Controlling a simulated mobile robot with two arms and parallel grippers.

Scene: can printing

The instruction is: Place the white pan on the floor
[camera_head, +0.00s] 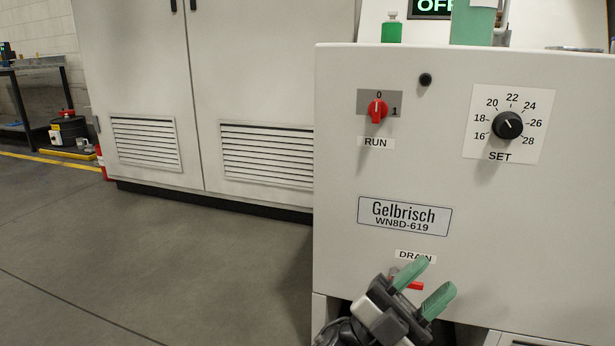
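My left gripper (430,286) is in the lower middle of the head view, in front of the machine's drain area. No white pan is in view. The grey floor (150,250) is bare at the left. My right gripper is not in view.
The white Gelbrisch machine (550,235) fills the right side, with a red RUN switch (377,110) and black SET dial (507,125). A tall white cabinet (260,80) stands behind. A workbench (35,85) and red-topped container (68,128) are far left.

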